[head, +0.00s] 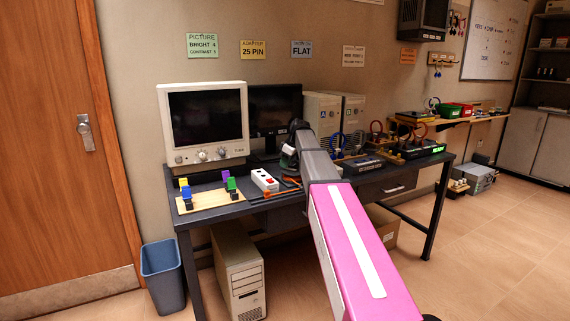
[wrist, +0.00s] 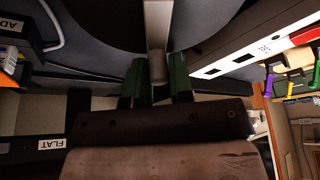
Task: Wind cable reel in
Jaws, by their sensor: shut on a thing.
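The cable reel (wrist: 105,20) shows in the wrist view as a large dark round disc at the top. A pale grey crank arm (wrist: 158,25) runs across it and ends in a short rounded knob (wrist: 158,72). My gripper (wrist: 157,82) has its green fingers on both sides of this knob and is shut on it. A pale cable (wrist: 50,25) curves at the upper left of the wrist view. In the head view my gripper (head: 288,158) is low over the desk, right of the white monitor. My arm hides most of the reel there.
A black labelled box (head: 363,165) stands right of my arm.

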